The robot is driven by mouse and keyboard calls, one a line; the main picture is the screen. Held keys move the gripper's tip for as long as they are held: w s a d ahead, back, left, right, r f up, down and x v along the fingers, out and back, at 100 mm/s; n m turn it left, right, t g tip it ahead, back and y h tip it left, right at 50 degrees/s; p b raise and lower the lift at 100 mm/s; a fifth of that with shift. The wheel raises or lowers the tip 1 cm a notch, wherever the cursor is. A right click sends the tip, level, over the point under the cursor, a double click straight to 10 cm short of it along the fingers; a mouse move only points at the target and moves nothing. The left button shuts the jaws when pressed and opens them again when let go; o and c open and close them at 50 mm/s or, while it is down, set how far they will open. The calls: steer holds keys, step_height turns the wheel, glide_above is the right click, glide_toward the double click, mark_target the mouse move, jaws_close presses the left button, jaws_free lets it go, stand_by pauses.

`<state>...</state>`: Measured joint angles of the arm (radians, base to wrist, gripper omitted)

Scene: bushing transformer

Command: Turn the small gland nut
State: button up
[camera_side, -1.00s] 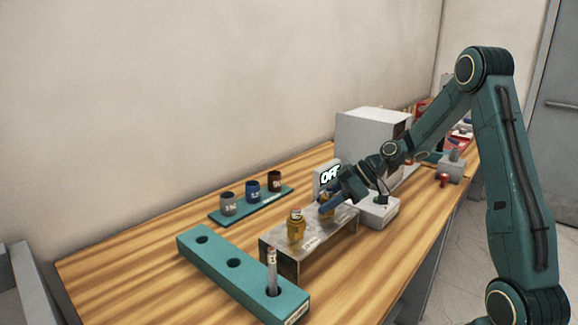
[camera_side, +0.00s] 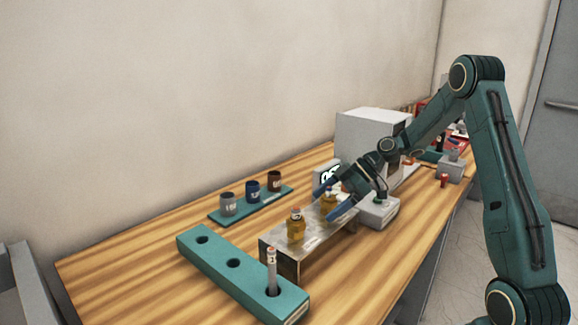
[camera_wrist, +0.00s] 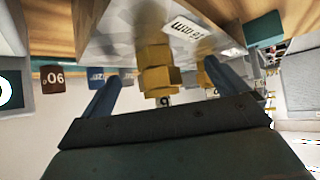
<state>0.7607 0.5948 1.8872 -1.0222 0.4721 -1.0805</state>
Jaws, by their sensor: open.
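Two brass gland nuts stand upright on a metal bracket (camera_side: 276,246). The nearer gland nut (camera_side: 295,230) is clear of my gripper. The farther gland nut (camera_side: 328,206) is by my gripper (camera_side: 333,198), whose blue fingers are spread on either side of it. In the wrist view, a stepped brass gland nut (camera_wrist: 157,72) lies between the two open fingers, with visible gaps at both sides. The other nut (camera_wrist: 203,75) shows behind, partly covered by the right finger. I cannot tell from size which one is the small nut.
A teal block (camera_side: 215,254) with holes holds an upright rod (camera_side: 271,268) at the near side. Several dark and grey cups stand on a teal strip (camera_side: 225,217) near the wall. A grey box (camera_side: 365,132) and a display lie behind my gripper.

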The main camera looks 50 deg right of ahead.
mark_target(334, 196)
stand_by(0.3)
steer(key=shift+v, duration=2.95)
steer(key=shift+r, duration=0.1)
steer(key=shift+s+a+r+m+t+h, duration=0.1)
steer(key=shift+a+r+m+t+h, duration=0.25)
steer(key=shift+m, duration=0.3)
steer(key=shift+a+r+m+t+h, duration=0.25)
steer(key=shift+m+t, duration=0.1)
steer(key=shift+m, duration=0.3)
steer(key=shift+s+a+r+m+t+h, duration=0.15)
steer(key=shift+a+m+t+h, duration=0.05)
steer(key=shift+m+h, duration=0.2)
steer(key=shift+s+a+r+m+t+h, duration=0.2)
steer(key=shift+m+h, duration=0.1)
steer(key=shift+m, duration=0.2)
steer(key=shift+s+a+r+m+t+h, duration=0.15)
steer(key=shift+s+m+t+h, duration=0.25)
steer(key=shift+s+m+h, duration=0.65)
steer(key=shift+s+a+r+m+t+h, duration=0.15)
steer(key=shift+s+m+t+h, duration=0.25)
steer(key=shift+s+m+h, duration=0.6)
steer(key=shift+w, duration=0.2)
steer(key=shift+x, duration=5)
